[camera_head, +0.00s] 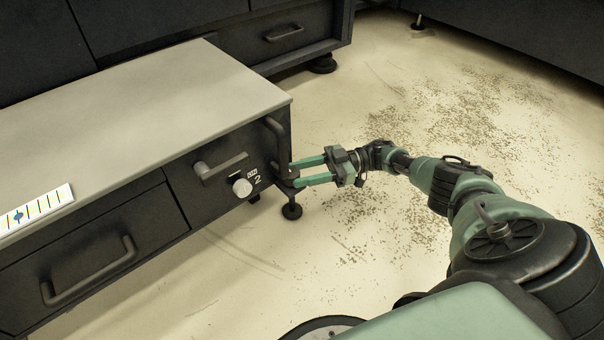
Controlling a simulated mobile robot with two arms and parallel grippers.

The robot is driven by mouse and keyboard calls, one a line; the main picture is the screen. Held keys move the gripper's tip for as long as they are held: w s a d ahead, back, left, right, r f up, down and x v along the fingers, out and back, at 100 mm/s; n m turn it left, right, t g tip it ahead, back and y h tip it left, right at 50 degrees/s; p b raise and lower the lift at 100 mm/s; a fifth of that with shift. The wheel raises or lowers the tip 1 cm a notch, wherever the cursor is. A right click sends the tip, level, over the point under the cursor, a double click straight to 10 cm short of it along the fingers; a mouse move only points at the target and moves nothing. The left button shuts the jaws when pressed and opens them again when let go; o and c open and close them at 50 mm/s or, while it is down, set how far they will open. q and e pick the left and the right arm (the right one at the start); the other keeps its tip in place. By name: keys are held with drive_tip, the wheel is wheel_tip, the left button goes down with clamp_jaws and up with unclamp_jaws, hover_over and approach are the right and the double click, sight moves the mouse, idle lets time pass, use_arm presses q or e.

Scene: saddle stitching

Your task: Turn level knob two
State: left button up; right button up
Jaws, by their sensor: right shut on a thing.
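Level knob two (284,172) is a small dark round part at the lower right corner of the dark cabinet (180,205), above a black levelling foot (291,211). A label with the number 2 is on the cabinet face beside it. My right gripper (293,174) reaches in from the right, with its two green fingers on either side of the dark knob. It is shut on the knob, whose edges are partly hidden by the fingertips. My left gripper is not in view.
A white round knob (242,187) and a lever handle (219,168) are on the cabinet face. The speckled floor (460,120) at right is open.

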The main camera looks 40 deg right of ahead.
drive_tip(key=shift+a+g, duration=0.1)
drive_tip(key=shift+g, duration=0.2)
drive_tip(key=o, duration=1.4)
drive_tip(key=shift+c, duration=0.2)
drive_tip(key=shift+w, duration=0.15)
drive_tip(key=shift+t, duration=0.6)
